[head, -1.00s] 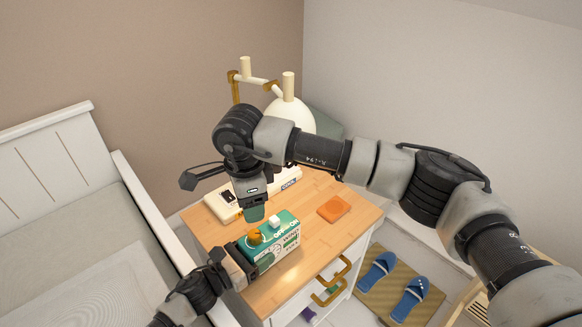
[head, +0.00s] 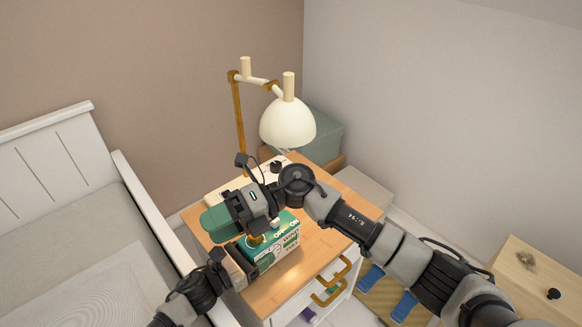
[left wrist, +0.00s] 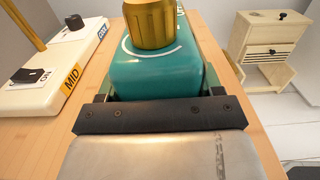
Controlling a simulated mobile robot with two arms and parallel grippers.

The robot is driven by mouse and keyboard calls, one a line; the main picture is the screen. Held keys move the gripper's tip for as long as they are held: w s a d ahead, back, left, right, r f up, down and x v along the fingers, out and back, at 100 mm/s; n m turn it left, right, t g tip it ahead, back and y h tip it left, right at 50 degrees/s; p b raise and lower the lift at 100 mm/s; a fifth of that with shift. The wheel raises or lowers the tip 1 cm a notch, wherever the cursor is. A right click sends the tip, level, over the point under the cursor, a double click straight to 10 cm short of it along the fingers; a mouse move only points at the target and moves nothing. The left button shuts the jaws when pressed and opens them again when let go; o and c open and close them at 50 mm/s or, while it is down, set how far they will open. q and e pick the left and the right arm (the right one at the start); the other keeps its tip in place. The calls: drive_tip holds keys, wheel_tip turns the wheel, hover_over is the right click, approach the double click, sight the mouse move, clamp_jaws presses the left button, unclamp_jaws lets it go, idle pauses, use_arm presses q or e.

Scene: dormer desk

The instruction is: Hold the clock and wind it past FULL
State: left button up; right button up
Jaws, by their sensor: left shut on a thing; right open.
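The clock (head: 275,247) is a teal-green box with lettering on its side and a gold knob (head: 256,238) on top. It is near the front left of the wooden tabletop. My left gripper (head: 250,264) is shut on its near left end. The left wrist view shows the teal body (left wrist: 155,72) between the jaws and the gold knob (left wrist: 151,24) beyond. I cannot read a FULL mark.
A cream control box with MID and COOL labels (left wrist: 45,77) stands left of the clock in the wrist view. A white lamp (head: 288,122) stands behind. The bed (head: 60,220) borders the left. Brass drawer handles (head: 331,281) jut out in front. The tabletop's right front (head: 318,245) is clear.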

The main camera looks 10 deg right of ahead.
drive_tip(key=w+d+r+m+t+y, duration=0.1)
drive_tip(key=w+d+m+t+y, duration=0.3)
drive_tip(key=w+d+m+t, duration=0.4)
drive_tip(key=shift+w+d+r+m+t+y, duration=0.35)
drive_tip(key=shift+w+d+t, duration=0.75)
drive_tip(key=shift+w+d, duration=1.6)
drive_tip(key=shift+s+d+f, duration=0.1)
drive_tip(key=shift+s+d, duration=0.4)
use_arm(q)
drive_tip(key=o, duration=1.2)
drive_tip(key=shift+o, duration=0.2)
